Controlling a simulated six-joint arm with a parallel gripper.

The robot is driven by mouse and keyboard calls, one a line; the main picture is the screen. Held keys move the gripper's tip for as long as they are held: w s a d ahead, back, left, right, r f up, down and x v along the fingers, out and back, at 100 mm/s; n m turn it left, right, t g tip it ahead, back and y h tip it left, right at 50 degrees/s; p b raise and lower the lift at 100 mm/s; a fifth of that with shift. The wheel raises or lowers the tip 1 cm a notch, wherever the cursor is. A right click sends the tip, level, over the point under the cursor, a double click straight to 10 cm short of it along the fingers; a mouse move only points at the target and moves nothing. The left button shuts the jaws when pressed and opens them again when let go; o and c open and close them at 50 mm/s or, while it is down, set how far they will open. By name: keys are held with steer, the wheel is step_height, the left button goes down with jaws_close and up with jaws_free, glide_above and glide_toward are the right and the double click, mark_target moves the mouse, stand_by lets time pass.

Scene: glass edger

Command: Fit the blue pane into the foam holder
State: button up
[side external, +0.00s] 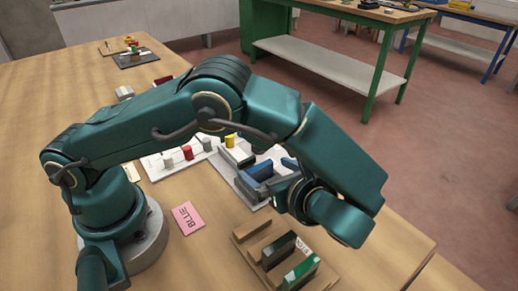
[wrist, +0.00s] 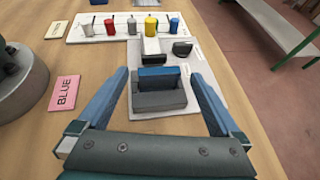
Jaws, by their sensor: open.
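A blue pane (wrist: 158,77) stands upright in the wrist view, its lower part hidden by the front of a dark grey block (wrist: 160,98) that looks like the foam holder. I cannot tell how deep it sits. My gripper (wrist: 160,74) is open, with one blue finger on each side of the pane and block. Gaps show on both sides, so neither finger looks in contact. In the side view my gripper (side external: 276,168) is low over the grey board, and my wrist hides part of the block and pane.
A pink card reading BLUE (wrist: 65,91) lies left. A white board (wrist: 82,35) with several coloured cylinders is behind. Smaller dark pieces (wrist: 182,49) stand on the grey board (wrist: 205,97). A wooden rack (side external: 244,237) with dark and green panes is near the table's front edge.

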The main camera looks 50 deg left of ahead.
steer(key=v, duration=0.8)
steer(key=s+a+r+n+g+h, duration=0.1)
steer(key=a+r+n+g+h, duration=0.1)
steer(key=a+r+n+h, duration=0.45)
steer(key=s+a+n+t+h, duration=0.4)
steer(key=s+n, duration=0.4)
steer(key=n, duration=0.5)
steer(key=shift+r+n+t+h, duration=0.3)
steer(key=shift+t+h, duration=0.3)
steer(key=shift+h, duration=0.45)
steer(key=shift+s, duration=0.15)
